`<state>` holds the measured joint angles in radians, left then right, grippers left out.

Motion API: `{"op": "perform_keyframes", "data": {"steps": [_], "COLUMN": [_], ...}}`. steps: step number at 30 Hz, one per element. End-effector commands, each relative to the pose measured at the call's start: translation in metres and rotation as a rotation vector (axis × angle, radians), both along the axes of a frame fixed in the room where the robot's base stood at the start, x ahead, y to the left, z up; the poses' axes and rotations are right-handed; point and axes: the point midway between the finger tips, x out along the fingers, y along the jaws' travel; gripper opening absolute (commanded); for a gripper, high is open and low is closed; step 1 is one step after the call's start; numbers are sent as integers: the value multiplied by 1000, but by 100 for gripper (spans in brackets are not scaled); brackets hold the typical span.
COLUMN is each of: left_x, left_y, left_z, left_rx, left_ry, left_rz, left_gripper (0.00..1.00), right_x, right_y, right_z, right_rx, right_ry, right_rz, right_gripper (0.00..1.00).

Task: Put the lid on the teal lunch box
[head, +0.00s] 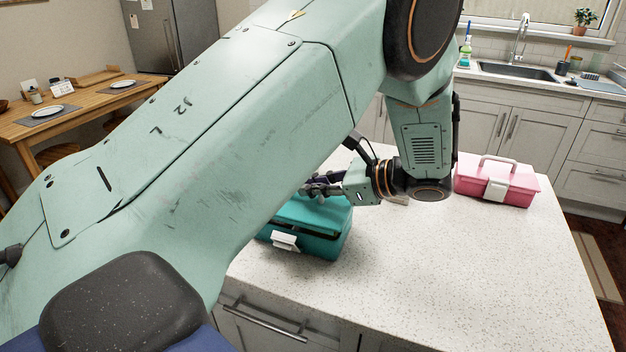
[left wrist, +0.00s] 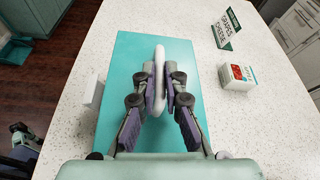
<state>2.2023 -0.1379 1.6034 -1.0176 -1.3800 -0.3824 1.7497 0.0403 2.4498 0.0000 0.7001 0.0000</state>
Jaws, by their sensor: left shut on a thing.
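The teal lunch box (head: 298,244) stands on the white counter with a white latch (head: 284,242) at its front. Its teal lid (head: 318,212) is over the box, with a dark gap showing beneath it; my arm hides part of it. My left gripper (head: 318,187) is above the lid. In the left wrist view, my left gripper (left wrist: 160,88) is shut on the lid's pale handle (left wrist: 160,58), and the flat lid (left wrist: 125,60) spreads below the fingers. At the lower left of that view is a dark jointed part, perhaps my right gripper (left wrist: 24,138), too small to read.
A closed pink lunch box (head: 497,182) stands to the right on the counter (head: 460,260). In the wrist view, a card reading grapes and cheese (left wrist: 228,30) and a small carton (left wrist: 238,77) stand beside the lid. The counter's front right is clear.

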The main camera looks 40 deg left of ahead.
Motion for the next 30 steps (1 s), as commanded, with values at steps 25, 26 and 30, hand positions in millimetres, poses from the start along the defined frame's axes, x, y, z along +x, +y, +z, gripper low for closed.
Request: {"op": "perform_keyframes", "data": {"steps": [25, 26, 30], "left_x": [-1, -1, -1], "left_y": [0, 0, 1], "left_z": [-3, -3, -4], "left_rx": [0, 0, 0], "left_ry": [-1, -1, -1], "left_rz": [0, 0, 0], "left_gripper": [0, 0, 0], "right_x": [0, 0, 0], "right_y": [0, 0, 0], "right_z": [2, 3, 5], "right_rx": [0, 0, 0], "right_ry": [0, 0, 0], "right_rz": [0, 0, 0], "right_gripper": [32, 32, 32]}}
